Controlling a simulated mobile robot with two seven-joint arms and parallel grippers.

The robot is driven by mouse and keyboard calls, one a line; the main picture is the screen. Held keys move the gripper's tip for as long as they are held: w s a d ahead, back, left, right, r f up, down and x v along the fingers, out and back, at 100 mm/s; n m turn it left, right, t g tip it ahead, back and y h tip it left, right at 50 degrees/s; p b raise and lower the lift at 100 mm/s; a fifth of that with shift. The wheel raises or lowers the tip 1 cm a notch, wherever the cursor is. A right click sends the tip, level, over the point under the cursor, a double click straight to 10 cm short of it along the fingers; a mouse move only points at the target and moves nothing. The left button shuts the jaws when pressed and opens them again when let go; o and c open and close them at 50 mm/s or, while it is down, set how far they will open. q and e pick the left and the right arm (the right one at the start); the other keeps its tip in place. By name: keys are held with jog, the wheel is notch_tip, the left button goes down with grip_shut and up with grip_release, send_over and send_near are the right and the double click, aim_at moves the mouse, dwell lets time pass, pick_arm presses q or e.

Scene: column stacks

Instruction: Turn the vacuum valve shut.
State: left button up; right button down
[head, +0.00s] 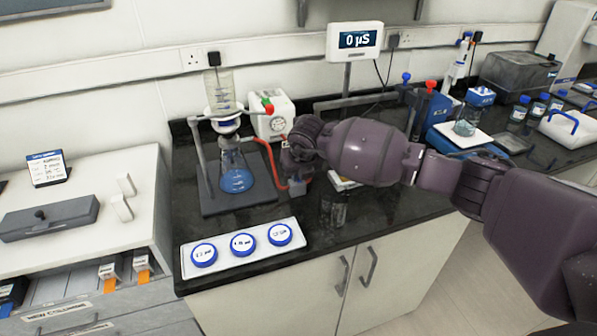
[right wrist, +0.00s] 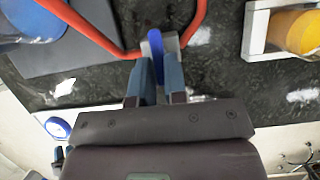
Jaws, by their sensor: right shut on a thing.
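The vacuum valve (right wrist: 171,42) is a small pale grey body with a blue lever (right wrist: 156,44), seen in the right wrist view. Red hose (right wrist: 199,18) meets it from both sides. The lever appears to point roughly across the hose line. My right gripper (right wrist: 158,78) is shut on the blue lever, one blue-grey finger on each side. In the head view my right gripper (head: 298,172) is low over the black bench, right of the flask; it mostly hides the valve. The red hose (head: 270,160) runs there from the flask (head: 236,180). My left gripper is not in view.
A filter funnel (head: 222,92) stands above the flask on a stand. A white box with a gauge (head: 277,124) is behind. A white tray with blue-rimmed discs (head: 243,258) lies at the bench's front. A blue device (head: 427,105) stands right of my arm.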

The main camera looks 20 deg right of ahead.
jog(key=c, duration=1.2)
grip_release()
jog(key=shift+o, duration=0.2)
jog(key=shift+r, duration=0.1)
jog(key=v, duration=1)
jog(key=shift+r, duration=0.3)
jog(key=shift+s, duration=0.15)
